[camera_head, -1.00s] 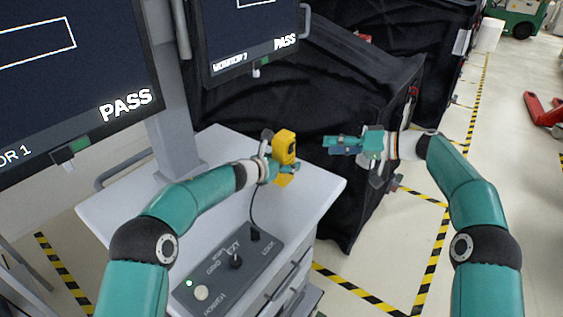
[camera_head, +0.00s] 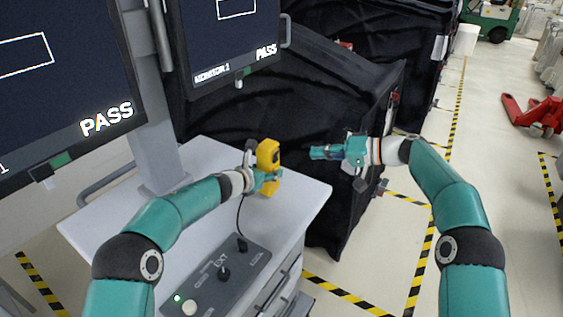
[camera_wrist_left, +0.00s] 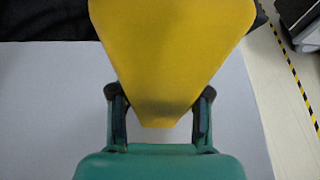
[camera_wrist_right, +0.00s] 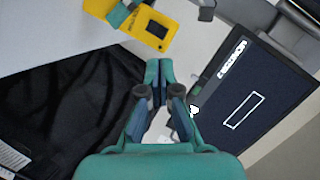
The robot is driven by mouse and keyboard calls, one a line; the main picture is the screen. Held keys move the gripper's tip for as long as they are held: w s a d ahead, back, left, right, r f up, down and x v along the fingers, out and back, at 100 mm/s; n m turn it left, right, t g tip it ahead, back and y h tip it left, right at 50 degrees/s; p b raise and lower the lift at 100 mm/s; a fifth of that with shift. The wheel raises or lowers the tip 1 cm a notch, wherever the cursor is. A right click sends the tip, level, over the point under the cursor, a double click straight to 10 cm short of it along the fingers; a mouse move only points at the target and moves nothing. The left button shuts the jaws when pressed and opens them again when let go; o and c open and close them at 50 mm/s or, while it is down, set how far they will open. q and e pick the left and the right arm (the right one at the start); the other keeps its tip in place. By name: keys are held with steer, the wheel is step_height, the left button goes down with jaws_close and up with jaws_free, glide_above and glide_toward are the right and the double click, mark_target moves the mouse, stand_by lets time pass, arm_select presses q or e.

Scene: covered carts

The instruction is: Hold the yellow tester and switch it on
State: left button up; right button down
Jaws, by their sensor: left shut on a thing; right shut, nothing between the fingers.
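The yellow tester (camera_head: 267,154) is held upright above the white cart top, in the fingers of my left gripper (camera_head: 271,175). In the left wrist view its plain yellow back (camera_wrist_left: 170,50) tapers down between the fingers. In the right wrist view the tester (camera_wrist_right: 174,38) is at the top, with a dark display on its face and a teal finger of my left gripper across it. My right gripper (camera_head: 314,152) is shut and empty, to the right of the tester and apart from it. Its closed tips (camera_wrist_right: 158,66) point towards the tester. I cannot make out the tester's switch.
The white cart (camera_head: 307,192) carries a grey control panel (camera_head: 222,272) with a knob and a lit green lamp. Two monitors, the left one (camera_head: 60,70) and the farther one (camera_head: 235,40), read PASS. A black-covered cart (camera_head: 360,105) stands behind my right gripper.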

steer(key=s+d+f+m+t, duration=0.1)
steer(key=s+m, duration=0.1)
steer(key=m, duration=1)
steer(key=s+d+f+m+t+h, duration=0.1)
steer(key=s+f+m, duration=0.1)
steer(key=m, duration=1.1)
steer(key=shift+s+d+m+t, duration=0.3)
steer(key=shift+s+d+t, duration=0.1)
steer(key=shift+s, duration=0.15)
steer(key=shift+a, duration=0.1)
